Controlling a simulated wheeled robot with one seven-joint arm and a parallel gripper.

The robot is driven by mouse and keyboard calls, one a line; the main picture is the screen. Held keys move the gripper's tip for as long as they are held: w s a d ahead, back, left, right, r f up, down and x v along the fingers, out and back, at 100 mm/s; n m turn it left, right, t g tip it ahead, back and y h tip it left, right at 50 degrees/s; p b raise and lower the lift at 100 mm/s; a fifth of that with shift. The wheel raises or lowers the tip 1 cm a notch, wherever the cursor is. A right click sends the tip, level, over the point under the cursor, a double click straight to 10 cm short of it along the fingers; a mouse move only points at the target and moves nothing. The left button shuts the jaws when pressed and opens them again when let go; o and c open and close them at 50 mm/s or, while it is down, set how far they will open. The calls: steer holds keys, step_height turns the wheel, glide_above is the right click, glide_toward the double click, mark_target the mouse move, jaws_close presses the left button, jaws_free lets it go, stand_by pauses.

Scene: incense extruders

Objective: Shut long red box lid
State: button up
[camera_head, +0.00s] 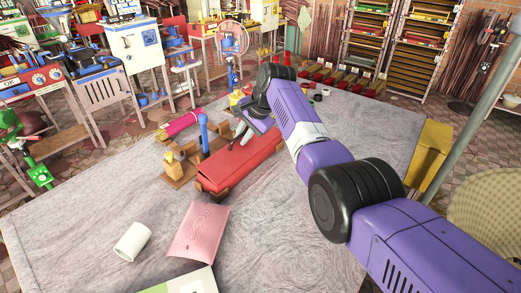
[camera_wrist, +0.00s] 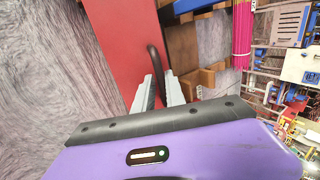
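The long red box (camera_head: 238,168) lies on the grey table, its flat red top facing up. I cannot tell whether its lid is fully down. The red surface also shows in the wrist view (camera_wrist: 118,40). A dark curved handle (camera_wrist: 154,54) stands at the edge of this surface. My gripper (camera_wrist: 159,76) is low over the box, its two fingers apart with the handle running between them; I cannot tell whether they touch it. In the head view my gripper (camera_head: 240,138) is at the far part of the box, partly hidden by my arm.
A wooden stand (camera_head: 178,168) with a blue post (camera_head: 204,133) is close at the box's left. Magenta sticks (camera_head: 183,124) lie behind. A pink sheet (camera_head: 199,232) and a white cylinder (camera_head: 132,241) lie in front.

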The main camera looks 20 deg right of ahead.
mark_target(238, 143)
steer(key=shift+w+a+f+b, duration=0.3)
steer(key=shift+a+f+b, duration=0.15)
steer(key=shift+b, duration=0.45)
steer(key=shift+b+x, duration=0.85)
steer(key=shift+b, duration=1.1)
steer(key=o, duration=0.9)
steer(key=shift+f, duration=0.1)
steer(key=shift+o, duration=1.1)
steer(key=shift+s+f, duration=0.1)
step_height(238, 143, up, 2)
steer(key=shift+d+r+p, duration=0.1)
steer(key=shift+r+p, duration=0.15)
steer(key=shift+p, duration=0.85)
steer(key=shift+w+r+p, duration=0.2)
steer(key=shift+r+p, duration=1.8)
steer(key=shift+r, duration=0.65)
